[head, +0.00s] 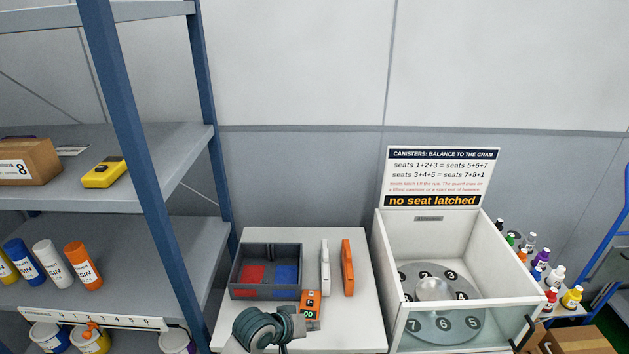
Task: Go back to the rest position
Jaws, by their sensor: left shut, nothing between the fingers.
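My left gripper (287,326), dark grey-green, shows at the bottom of the head view over the front of the white table (348,326). It is shut and empty. It is close to a small orange device with a green display (311,303); I cannot tell whether they touch. My right gripper is out of view.
A dark tray (266,251) with red and blue compartments, a white tool (325,267) and an orange tool (347,267) are on the table. A white box with numbered seats (485,275) stands at right under a "no seat latched" sign (438,178). A blue-framed shelf (138,140) is at left.

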